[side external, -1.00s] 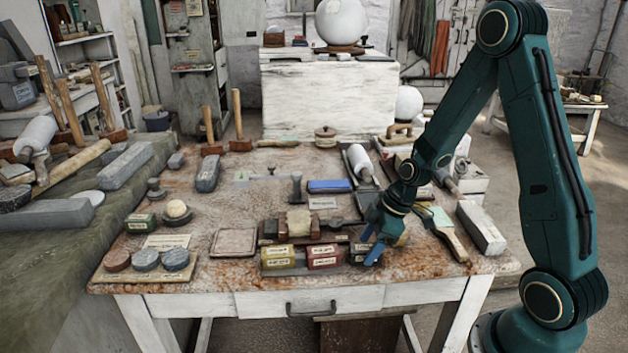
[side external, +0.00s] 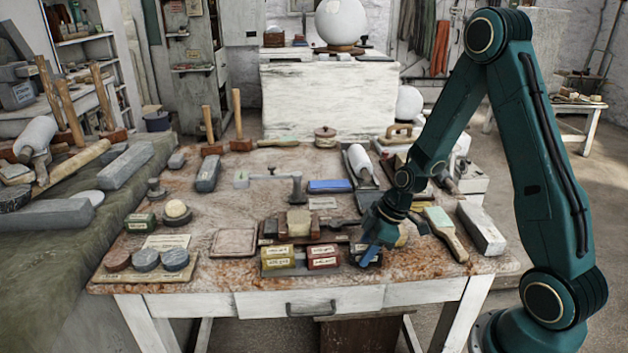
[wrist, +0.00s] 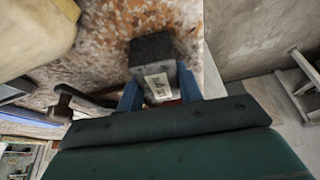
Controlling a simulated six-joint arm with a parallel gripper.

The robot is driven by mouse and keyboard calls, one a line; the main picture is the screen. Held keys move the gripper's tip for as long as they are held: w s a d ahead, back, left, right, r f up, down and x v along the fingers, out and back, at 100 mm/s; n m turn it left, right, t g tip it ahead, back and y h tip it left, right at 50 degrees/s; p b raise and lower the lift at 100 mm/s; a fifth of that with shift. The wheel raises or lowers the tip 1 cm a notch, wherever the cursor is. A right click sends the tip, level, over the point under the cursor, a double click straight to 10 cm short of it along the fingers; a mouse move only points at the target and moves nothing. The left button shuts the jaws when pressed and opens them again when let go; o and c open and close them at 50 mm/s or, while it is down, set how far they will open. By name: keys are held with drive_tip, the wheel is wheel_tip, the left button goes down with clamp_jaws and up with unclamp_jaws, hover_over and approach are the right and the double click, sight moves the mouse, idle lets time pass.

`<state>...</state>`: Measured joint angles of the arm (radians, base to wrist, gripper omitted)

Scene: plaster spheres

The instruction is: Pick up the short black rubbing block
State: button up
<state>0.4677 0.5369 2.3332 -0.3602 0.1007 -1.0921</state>
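The short black rubbing block (wrist: 153,50) shows in the wrist view as a dark block with a pale label. It lies between the two blue fingers of my gripper (wrist: 160,90), with its far end reaching past them. In the side external view the block (side external: 356,254) is at the right end of the row of labelled blocks near the table's front edge, partly hidden by the fingers. My gripper (side external: 368,248) points down there, its fingers apart on either side of the block. I see no clear grip; any contact is too small to tell.
A red block (side external: 323,257) and a yellow block (side external: 278,257) stand just left. A wooden-handled brush (side external: 446,233) and a grey stone bar (side external: 481,228) lie to the right. A stand with a pale block (side external: 298,221) is behind. The table's front edge is close.

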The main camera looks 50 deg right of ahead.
sight(366, 247)
drive_tip(key=c, duration=0.4)
drive_tip(key=shift+o, duration=0.2)
drive_tip(key=shift+r, duration=0.2)
wheel_tip(366, 247, up, 20)
drive_tip(key=shift+f, duration=0.15)
idle(0.4)
drive_tip(key=o, duration=0.5)
drive_tip(key=c, duration=0.4)
